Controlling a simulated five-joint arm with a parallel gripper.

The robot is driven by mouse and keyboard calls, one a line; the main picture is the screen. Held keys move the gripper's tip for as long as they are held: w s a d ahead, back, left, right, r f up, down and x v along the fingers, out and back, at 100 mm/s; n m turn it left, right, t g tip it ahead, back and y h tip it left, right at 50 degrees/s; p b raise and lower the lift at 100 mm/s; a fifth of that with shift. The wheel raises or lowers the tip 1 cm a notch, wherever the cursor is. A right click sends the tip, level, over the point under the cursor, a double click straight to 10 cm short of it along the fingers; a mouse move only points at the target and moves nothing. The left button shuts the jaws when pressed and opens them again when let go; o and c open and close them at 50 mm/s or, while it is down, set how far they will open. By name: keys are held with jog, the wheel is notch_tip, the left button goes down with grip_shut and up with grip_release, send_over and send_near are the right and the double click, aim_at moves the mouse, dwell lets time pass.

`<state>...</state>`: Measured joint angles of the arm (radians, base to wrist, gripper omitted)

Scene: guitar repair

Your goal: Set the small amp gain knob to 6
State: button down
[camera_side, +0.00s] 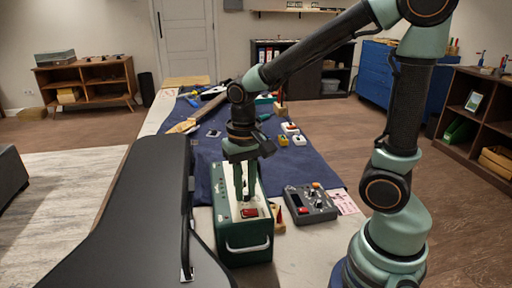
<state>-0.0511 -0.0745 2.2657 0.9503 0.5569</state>
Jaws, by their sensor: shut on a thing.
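The small amp (229,232) is a dark green box with a pale top panel. It stands upright at the near end of the workbench, with a red switch (249,213) on its panel and a light handle on its near side. My gripper (245,197) points straight down over the panel, behind the red switch. Its fingers are shut on a small knob at the panel. The fingers hide that knob, and its pointer and any numbers cannot be read from here.
A large black case (125,215) stands close along the amp's left. A grey pedal box (311,204) with knobs lies to the right, near a small wooden block (278,226). Several small pedals and tools lie farther back on the blue mat (300,170).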

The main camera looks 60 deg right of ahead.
jog(key=m, duration=0.9)
jog(key=c, duration=1.1)
grip_release()
jog(key=shift+o, duration=0.2)
jog(key=n, duration=0.3)
jog(key=shift+n, duration=0.4)
jog(key=n, duration=0.5)
